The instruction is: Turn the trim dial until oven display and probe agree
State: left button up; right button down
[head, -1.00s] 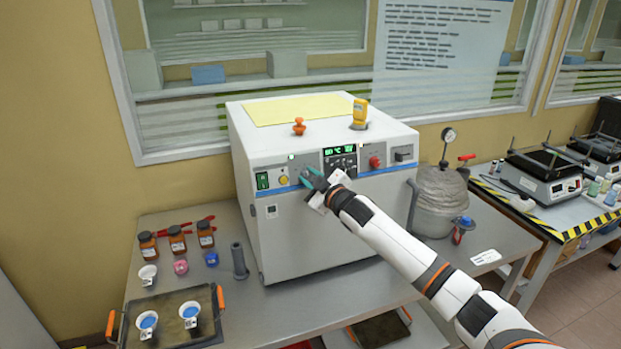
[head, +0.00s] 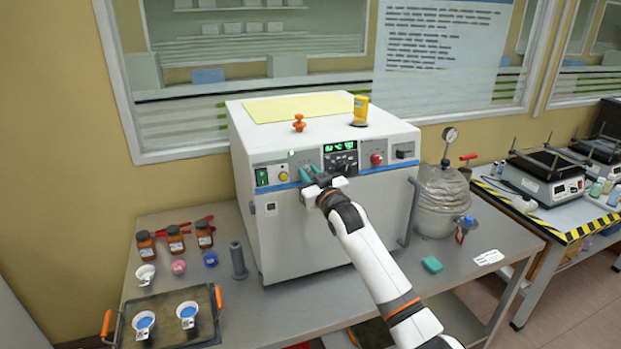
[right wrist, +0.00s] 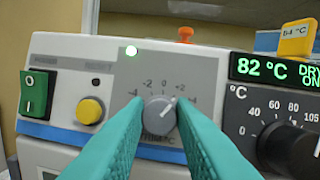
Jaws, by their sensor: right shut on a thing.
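The oven (head: 325,235) stands on the table, its display (head: 341,146) lit green. In the right wrist view the display (right wrist: 262,69) reads 82 °C and "DRY ON". The grey trim dial (right wrist: 158,114) sits on a panel marked from -4 to +4; its white line points up and right, near +2. My right gripper (head: 310,174) is at the oven front, its teal fingers shut on the dial's sides. The yellow probe (head: 360,110) stands on the oven top; its reading is partly cut off in the right wrist view (right wrist: 296,36). My left gripper is not in view.
Beside the dial are a yellow button (right wrist: 90,110), a green switch (right wrist: 34,93) and a black temperature knob (right wrist: 290,146). An orange knob (head: 299,123) is on the oven top. Bottles, small cups and a tray (head: 160,305) are at left; a flask-like vessel (head: 440,205) is at right.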

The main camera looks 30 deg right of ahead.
jog(key=m+h, duration=0.1)
jog(key=m, duration=0.2)
jog(key=shift+a, duration=0.1)
jog(key=shift+m+g+h+p, duration=0.3)
jog(key=shift+m+h, duration=0.5)
jog(key=shift+m, duration=1)
jog(key=c, duration=1.2)
grip_release()
jog(key=shift+s, duration=0.1)
jog(key=shift+s+a+f, duration=0.1)
jog(key=shift+s+f, duration=0.05)
jog(key=shift+s, duration=0.1)
jog(key=r+b+v, duration=0.1)
jog(key=b+v, duration=0.2)
jog(key=v, duration=0.8)
jog(key=shift+s+f, duration=0.15)
jog(key=shift+f, duration=0.25)
